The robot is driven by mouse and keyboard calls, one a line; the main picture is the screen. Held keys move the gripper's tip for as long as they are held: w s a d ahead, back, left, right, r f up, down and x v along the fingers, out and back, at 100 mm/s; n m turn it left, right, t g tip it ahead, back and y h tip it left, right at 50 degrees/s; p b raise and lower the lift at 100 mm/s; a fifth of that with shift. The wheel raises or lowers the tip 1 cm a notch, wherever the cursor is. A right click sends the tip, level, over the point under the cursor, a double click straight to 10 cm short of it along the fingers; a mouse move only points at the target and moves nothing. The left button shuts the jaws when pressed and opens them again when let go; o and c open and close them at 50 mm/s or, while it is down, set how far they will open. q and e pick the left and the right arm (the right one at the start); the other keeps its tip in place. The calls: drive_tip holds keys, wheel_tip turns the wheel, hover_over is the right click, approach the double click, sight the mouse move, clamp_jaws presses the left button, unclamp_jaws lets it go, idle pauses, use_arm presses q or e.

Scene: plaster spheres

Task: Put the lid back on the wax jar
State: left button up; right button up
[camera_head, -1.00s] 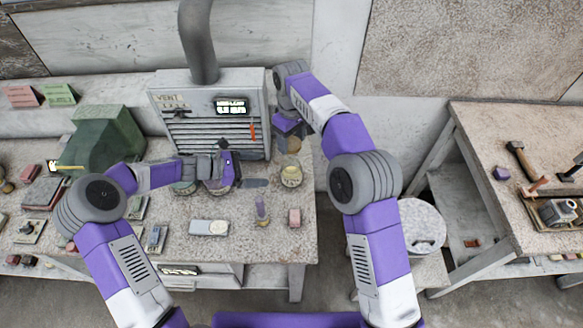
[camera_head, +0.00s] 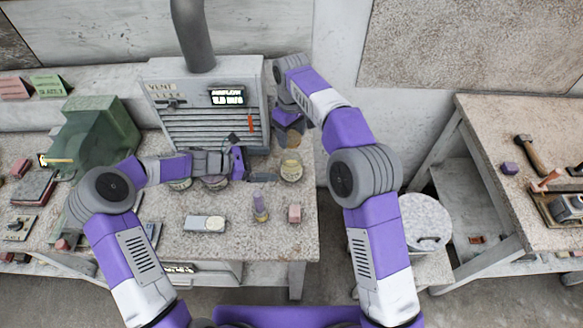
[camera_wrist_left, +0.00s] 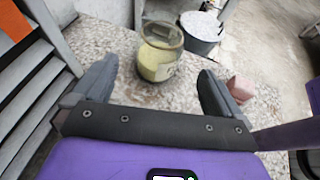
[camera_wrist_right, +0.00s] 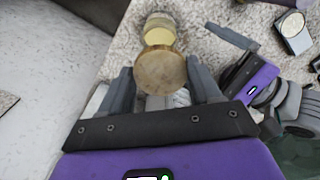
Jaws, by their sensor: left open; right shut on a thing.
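The wax jar (camera_head: 291,170), clear glass with yellow wax, stands upright near the bench's back right corner. Its top looks uncovered in the left wrist view (camera_wrist_left: 160,52). My right gripper (camera_head: 290,137) is shut on a round brass-coloured lid (camera_wrist_right: 160,72) and holds it behind and above the jar. In the right wrist view the jar (camera_wrist_right: 159,29) shows just beyond the lid, apart from it. My left gripper (camera_head: 250,160) is open and empty, left of the jar and pointing at it. In the left wrist view the jar is ahead, between the finger lines.
A grey vent box (camera_head: 208,108) stands close behind my left gripper. Other jars (camera_head: 214,182) sit beneath that arm. A pink block (camera_head: 294,213), a small purple-topped item (camera_head: 260,207) and a grey device (camera_head: 205,224) lie in front. The bench's right edge is close to the jar.

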use_arm(q)
drive_tip(key=x, duration=0.9)
drive_tip(key=shift+w+d, duration=0.1)
drive_tip(key=shift+d, duration=0.05)
drive_tip(key=c, duration=1.4)
use_arm(e)
drive_tip(key=shift+f, duration=0.1)
use_arm(q)
drive_tip(key=shift+c, duration=0.2)
use_arm(e)
hover_over(292, 152)
drive_tip(key=s, duration=0.3)
drive_tip(key=shift+w+f, duration=0.2)
drive_tip(key=shift+f, duration=2.25)
drive_tip(key=shift+f, duration=0.1)
drive_tip(key=shift+f, duration=0.8)
drive_tip(key=shift+f, duration=0.55)
use_arm(q)
clamp_jaws()
use_arm(e)
drive_tip(key=m, duration=0.6)
drive_tip(key=shift+m, duration=0.3)
